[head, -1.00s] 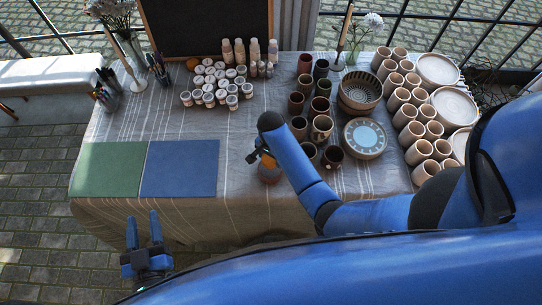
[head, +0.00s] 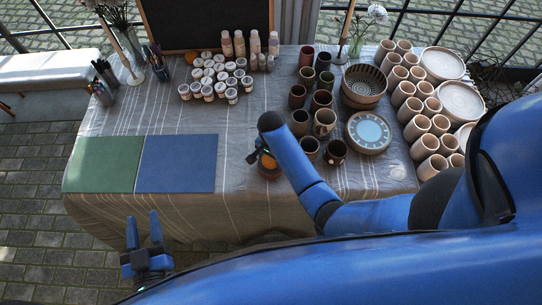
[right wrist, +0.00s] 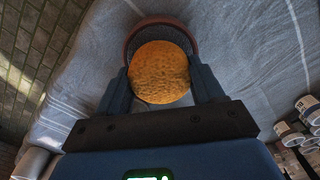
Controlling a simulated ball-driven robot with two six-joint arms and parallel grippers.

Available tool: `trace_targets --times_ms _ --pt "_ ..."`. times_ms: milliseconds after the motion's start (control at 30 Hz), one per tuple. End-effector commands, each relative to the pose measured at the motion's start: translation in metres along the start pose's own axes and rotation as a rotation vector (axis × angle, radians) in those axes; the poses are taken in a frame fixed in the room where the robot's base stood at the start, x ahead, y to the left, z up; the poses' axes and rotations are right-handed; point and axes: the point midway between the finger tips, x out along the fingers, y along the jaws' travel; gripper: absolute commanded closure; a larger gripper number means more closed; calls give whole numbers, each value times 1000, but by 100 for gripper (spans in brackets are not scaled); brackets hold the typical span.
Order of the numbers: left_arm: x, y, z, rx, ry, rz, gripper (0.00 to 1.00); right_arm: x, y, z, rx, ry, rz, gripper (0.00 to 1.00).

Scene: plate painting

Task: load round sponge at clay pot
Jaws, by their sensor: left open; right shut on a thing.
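The round sponge (right wrist: 160,72) is orange and porous and sits between the fingers of my right gripper (right wrist: 162,88). The clay pot (right wrist: 141,26), with a reddish-brown rim and dark inside, shows just beyond the sponge, which covers part of its opening. In the head view my right gripper (head: 258,155) is over the pot (head: 268,173) near the table's front edge, with the sponge (head: 268,162) at the pot's mouth. I cannot tell whether the sponge touches the pot. My left gripper (head: 143,222) is open and empty, in front of the table.
Dark cups (head: 335,152) and a patterned plate (head: 368,131) stand close right of the pot. Green (head: 104,164) and blue (head: 177,164) mats lie left. Paint jars (head: 208,91) stand behind. The cloth between mats and pot is clear.

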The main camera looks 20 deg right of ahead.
Motion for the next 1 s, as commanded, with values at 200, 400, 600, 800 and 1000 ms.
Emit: trace_targets --times_ms 200,400,600,800,1000 --pt "0 0 0 0 0 0 57 0 0 0 0 0 0 57" --pt "0 0 0 0 0 0 57 1 0 0 0 0 0 57" --pt "0 0 2 0 0 0 57 2 0 0 0 0 0 57" --pt "0 0 3 0 0 0 57 5 0 0 0 0 0 57" --pt "0 0 5 0 0 0 57 7 0 0 0 0 0 57"
